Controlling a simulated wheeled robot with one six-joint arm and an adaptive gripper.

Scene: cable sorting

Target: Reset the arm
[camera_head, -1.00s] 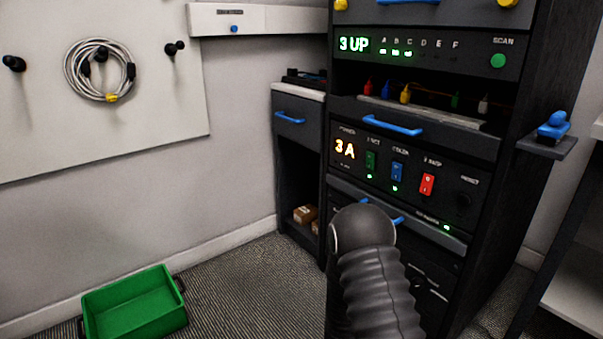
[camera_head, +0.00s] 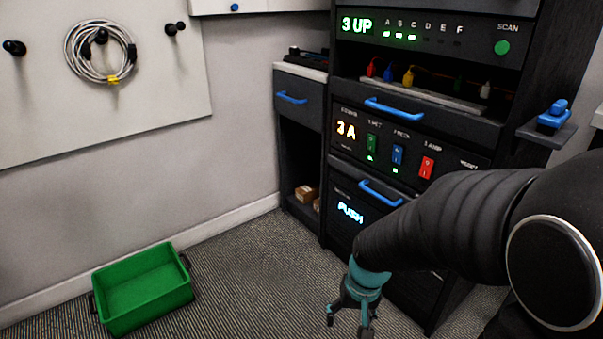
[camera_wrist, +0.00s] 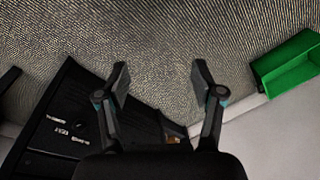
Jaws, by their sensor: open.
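My gripper (camera_head: 350,318) is at the lower right of the head view, in front of the black rack (camera_head: 415,262) and above the carpet. Its fingers point down. In the wrist view my gripper (camera_wrist: 160,72) has its two fingers spread wide, with only carpet between them. It is open and empty. My dark arm crosses the lower right of the head view and hides part of the rack's lower front.
The rack has blue handles (camera_head: 393,113), lit displays and coloured switches (camera_head: 397,154). A green bin (camera_head: 150,318) lies on the carpet at left. A coiled cable (camera_head: 76,66) hangs on the wall board. The carpet between bin and rack is free.

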